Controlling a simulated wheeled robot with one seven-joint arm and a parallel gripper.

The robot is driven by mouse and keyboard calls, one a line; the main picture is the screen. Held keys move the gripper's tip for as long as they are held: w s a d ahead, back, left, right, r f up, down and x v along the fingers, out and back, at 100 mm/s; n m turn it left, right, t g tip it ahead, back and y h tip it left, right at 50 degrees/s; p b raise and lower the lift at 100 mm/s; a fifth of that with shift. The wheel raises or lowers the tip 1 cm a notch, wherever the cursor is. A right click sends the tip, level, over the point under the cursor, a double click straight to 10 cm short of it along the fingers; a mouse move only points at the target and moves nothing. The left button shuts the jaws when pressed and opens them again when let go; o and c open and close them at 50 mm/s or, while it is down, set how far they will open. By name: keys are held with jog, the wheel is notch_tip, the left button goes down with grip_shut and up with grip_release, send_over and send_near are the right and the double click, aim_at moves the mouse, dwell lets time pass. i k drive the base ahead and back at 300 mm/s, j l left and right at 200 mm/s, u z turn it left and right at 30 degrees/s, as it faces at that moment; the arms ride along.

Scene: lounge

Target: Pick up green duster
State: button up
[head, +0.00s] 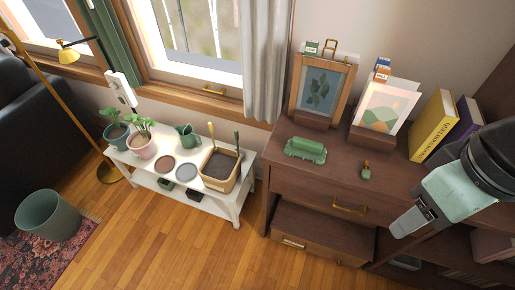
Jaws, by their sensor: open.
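A green oblong object (305,150), which looks like the green duster, lies on the left part of the dark brown dresser top (335,150). It has a ridged body, and its fine detail is too small to make out. My gripper (408,224) is at the right, in front of the dresser, to the right of and lower in the picture than the duster. It is open, apart from the duster, and nothing shows between its fingers.
Behind are a framed leaf picture (321,90), a propped art print (380,108) and upright books (434,125). A white bench (221,207) with plants stands left. Wooden floor (185,255) is clear in front.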

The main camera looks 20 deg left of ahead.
aim_at(304, 147)
jog(key=u, duration=0.65)
jog(key=z, duration=1.65)
jog(key=u, duration=1.65)
jog(key=i+z, duration=0.65)
jog(key=z, duration=0.15)
